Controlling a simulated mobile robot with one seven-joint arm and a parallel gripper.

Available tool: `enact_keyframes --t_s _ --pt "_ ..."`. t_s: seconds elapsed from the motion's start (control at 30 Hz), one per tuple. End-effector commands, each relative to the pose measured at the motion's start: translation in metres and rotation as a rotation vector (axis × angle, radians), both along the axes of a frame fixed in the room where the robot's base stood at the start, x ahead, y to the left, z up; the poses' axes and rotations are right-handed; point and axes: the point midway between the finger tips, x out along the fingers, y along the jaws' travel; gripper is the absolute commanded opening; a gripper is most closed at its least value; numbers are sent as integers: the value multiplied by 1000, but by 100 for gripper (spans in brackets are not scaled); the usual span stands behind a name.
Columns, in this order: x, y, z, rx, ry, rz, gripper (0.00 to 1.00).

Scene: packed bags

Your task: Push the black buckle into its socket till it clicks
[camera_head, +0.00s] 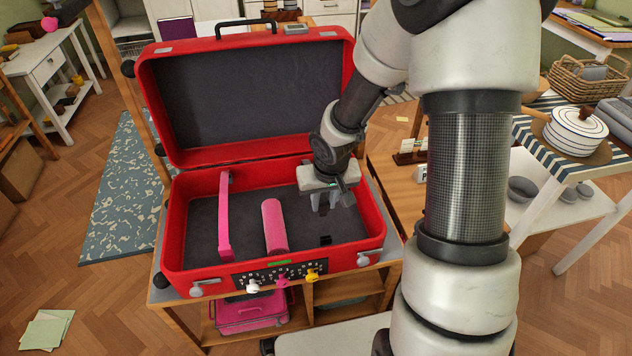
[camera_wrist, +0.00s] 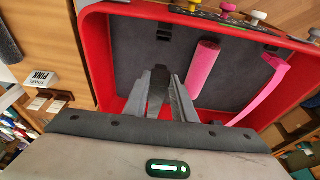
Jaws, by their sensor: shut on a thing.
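My gripper (camera_head: 323,204) is inside the right half of the open red suitcase (camera_head: 178,230), above its dark lining. In the wrist view my gripper (camera_wrist: 160,100) is shut on a black buckle (camera_wrist: 157,88), which shows between the two grey fingers. A small black piece that looks like the socket (camera_head: 325,240) lies on the lining near the front wall, apart from the fingers. It also shows in the wrist view (camera_wrist: 163,33), beyond the fingertips. The buckle is mostly hidden by the fingers in the head view.
A pink roll (camera_head: 274,226) lies left of my gripper, and a pink strap (camera_head: 225,215) stands further left. The suitcase's front wall carries a dark panel with white, pink and yellow knobs (camera_head: 312,274). The raised lid (camera_head: 250,95) stands behind. A striped table (camera_head: 560,140) is at right.

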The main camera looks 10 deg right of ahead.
Motion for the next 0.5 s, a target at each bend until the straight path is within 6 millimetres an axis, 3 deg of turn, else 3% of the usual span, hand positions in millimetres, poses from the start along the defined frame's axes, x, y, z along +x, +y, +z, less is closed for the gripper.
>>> enact_keyframes --t_s 0.2,0.5 --pt "-22 -1 -4 5 1 -9 3" --pt "-23 -1 -3 5 1 -10 3"
